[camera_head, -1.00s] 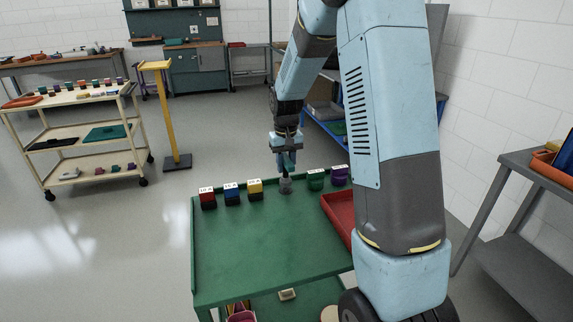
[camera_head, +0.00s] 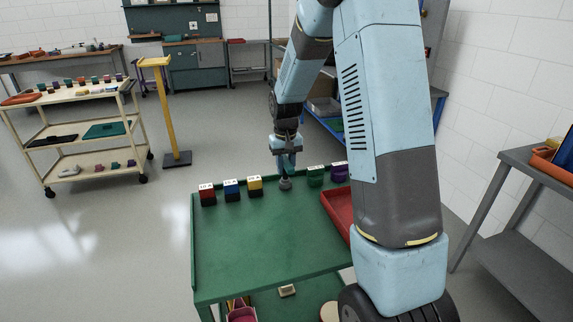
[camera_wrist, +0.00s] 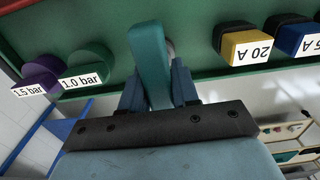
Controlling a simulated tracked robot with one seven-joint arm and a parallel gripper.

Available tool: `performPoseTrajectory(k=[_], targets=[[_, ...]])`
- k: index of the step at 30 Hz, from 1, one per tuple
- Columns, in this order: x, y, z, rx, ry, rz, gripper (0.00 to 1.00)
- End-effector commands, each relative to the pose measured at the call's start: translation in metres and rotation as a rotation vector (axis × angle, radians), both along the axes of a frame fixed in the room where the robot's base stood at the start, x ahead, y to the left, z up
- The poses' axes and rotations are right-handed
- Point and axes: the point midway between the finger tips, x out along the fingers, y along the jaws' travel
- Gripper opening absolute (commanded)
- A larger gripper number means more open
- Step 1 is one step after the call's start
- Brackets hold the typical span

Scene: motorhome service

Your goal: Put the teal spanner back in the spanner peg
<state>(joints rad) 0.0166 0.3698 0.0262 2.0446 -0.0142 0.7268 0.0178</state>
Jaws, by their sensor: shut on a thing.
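My gripper (camera_head: 286,168) is shut on the teal spanner (camera_wrist: 150,62), which stands out between the two fingers in the wrist view. It hangs over the far edge of the green table (camera_head: 255,240), just above a small grey round piece (camera_head: 285,184) that looks like the spanner peg. In the wrist view a bit of that grey piece (camera_wrist: 170,49) shows right behind the spanner. I cannot tell whether the spanner touches it or sits around it.
Red, blue and yellow (camera_head: 255,186) labelled blocks stand left of the peg, and green (camera_head: 315,177) and purple (camera_head: 339,172) round pieces stand to its right. A red tray (camera_head: 337,210) lies at the table's right. The table's middle is clear.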

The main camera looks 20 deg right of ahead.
Motion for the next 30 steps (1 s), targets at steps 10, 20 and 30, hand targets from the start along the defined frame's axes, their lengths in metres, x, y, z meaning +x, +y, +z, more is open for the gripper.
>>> performPoseTrajectory(k=[10,20,30], targets=[[0.0,0.0,-0.003,0.0,0.0,0.0,0.51],[0.0,0.0,-0.002,0.0,0.0,0.0,0.6],[0.001,0.0,0.037,0.0,-0.004,0.0,0.6]])
